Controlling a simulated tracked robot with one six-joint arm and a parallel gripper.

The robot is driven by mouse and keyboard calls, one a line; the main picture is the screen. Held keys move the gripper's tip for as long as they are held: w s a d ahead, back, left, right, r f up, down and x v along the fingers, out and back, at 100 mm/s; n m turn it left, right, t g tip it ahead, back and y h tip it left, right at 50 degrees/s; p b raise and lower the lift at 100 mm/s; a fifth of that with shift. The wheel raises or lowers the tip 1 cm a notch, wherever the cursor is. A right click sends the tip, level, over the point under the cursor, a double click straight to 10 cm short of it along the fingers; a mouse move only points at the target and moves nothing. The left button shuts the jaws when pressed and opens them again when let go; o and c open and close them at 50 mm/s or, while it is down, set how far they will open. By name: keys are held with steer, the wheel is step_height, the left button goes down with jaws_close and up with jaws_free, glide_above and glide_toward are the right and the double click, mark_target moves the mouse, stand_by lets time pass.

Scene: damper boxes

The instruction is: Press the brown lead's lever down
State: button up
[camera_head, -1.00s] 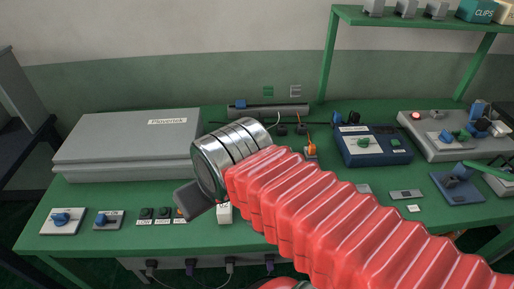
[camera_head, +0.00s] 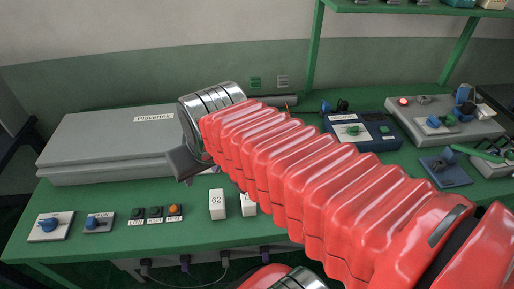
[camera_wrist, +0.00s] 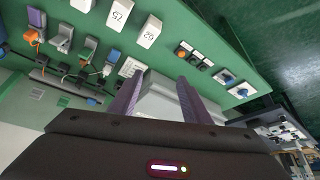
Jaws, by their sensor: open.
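Small connector blocks with levers and leads stand in a row at the upper left of the wrist view: one with an orange lever and orange lead (camera_wrist: 36,38), a pale one (camera_wrist: 62,38), a grey one (camera_wrist: 88,48) and one with a blue part (camera_wrist: 112,57). In the head view my arm hides most of this area. My gripper (camera_wrist: 161,80) is open, its two dark purple fingers apart. They point toward the bench, to the right of the blocks, with a grey case behind them. The gripper's dark end shows in the head view (camera_head: 186,164).
The grey case (camera_head: 110,140) lies at the back left. White numbered blocks (camera_head: 216,204) stand near the front. Push buttons (camera_head: 155,212) and blue-knobbed switches (camera_head: 48,226) line the front left. A blue instrument (camera_head: 375,132) and a grey panel (camera_head: 440,118) stand right.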

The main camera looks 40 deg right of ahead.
steer(key=w+d+f+m, duration=0.2)
steer(key=d, duration=0.6)
steer(key=w+d+f+m+g+h, duration=0.1)
steer(key=w+d+f, duration=0.1)
steer(key=d, duration=0.6)
steer(key=w+d+f+m+h, duration=0.1)
steer(key=w+d+f+m, duration=0.1)
steer(key=d, duration=0.6)
steer(key=shift+w+f+m+g, duration=0.3)
steer(key=shift+w+f+g, duration=0.1)
steer(key=shift+w+f, duration=0.3)
steer(key=shift+w, duration=0.1)
steer(key=shift+x, duration=6.85)
steer(key=shift+c, duration=0.5)
steer(key=c, duration=0.9)
